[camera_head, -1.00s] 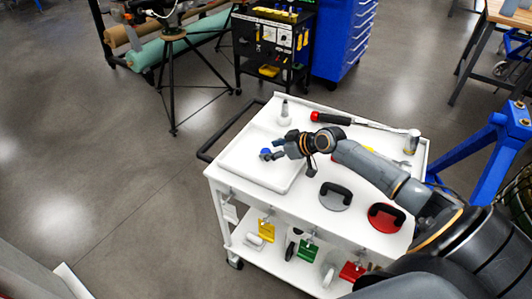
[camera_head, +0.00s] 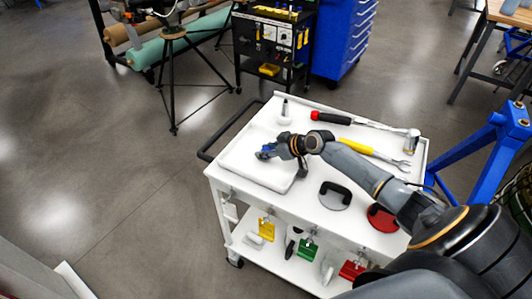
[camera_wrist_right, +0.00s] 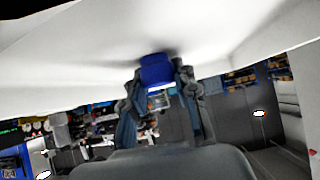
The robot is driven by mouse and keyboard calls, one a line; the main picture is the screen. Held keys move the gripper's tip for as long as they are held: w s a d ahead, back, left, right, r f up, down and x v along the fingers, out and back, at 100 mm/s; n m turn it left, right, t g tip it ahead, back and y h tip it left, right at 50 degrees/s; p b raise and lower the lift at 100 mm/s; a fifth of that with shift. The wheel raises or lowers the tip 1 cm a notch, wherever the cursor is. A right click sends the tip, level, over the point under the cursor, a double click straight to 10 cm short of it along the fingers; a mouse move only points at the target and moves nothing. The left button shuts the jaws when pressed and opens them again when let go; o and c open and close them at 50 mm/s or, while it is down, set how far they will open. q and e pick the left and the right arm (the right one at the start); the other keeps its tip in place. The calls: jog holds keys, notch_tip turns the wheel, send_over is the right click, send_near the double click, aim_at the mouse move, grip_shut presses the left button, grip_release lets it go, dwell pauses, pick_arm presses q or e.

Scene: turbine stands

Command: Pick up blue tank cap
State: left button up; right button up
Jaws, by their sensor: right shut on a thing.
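The blue tank cap (camera_wrist_right: 155,71) shows in the right wrist view between the two fingers of my right gripper (camera_wrist_right: 158,84). In the head view my right gripper (camera_head: 268,152) is low over the white tray (camera_head: 240,172) on the cart, and only a little blue of the cap shows among the fingers. The gripper is shut on the cap. The cap is at or very close to the tray surface; I cannot tell whether it touches. My left gripper is not in view.
The white cart (camera_head: 306,204) also carries a yellow-handled wrench (camera_head: 357,147), a red-ended torque tool (camera_head: 330,118), a grey suction handle (camera_head: 335,196), a red one (camera_head: 384,218) and a small bottle (camera_head: 284,114). A blue stand (camera_head: 487,150) is at the right.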

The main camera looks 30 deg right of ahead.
jog(key=shift+r, duration=0.15)
jog(key=shift+r, duration=0.25)
notch_tip(320, 180, up, 2)
jog(key=shift+r+b, duration=0.15)
jog(key=shift+b, duration=0.45)
jog(key=s+a+r, duration=0.1)
jog(key=s+r, duration=0.9)
jog(key=s, duration=0.4)
jog(key=shift+a, duration=0.4)
jog(key=shift+o, duration=1.4)
grip_shut()
